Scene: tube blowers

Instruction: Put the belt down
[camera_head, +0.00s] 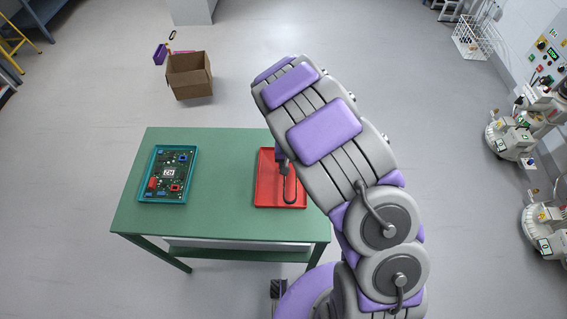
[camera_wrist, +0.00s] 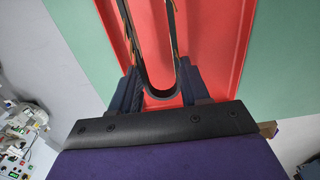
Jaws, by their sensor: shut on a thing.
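The black belt (camera_head: 289,199) hangs as a narrow loop over the red tray (camera_head: 265,192) at the right of the green table. In the wrist view the belt (camera_wrist: 159,94) shows as a U between my gripper's fingers, with the red tray (camera_wrist: 222,60) behind it. My gripper (camera_head: 282,163) is shut on the belt; its dark fingers also show in the wrist view (camera_wrist: 161,82). I cannot tell whether the belt's lower end touches the tray floor. My arm hides the tray's right part in the head view.
A teal tray (camera_head: 143,190) with a circuit board (camera_head: 178,164) sits at the left of the green table (camera_head: 220,190). The table middle is clear. A cardboard box (camera_head: 189,78) stands on the floor behind. Machines (camera_head: 540,115) line the right wall.

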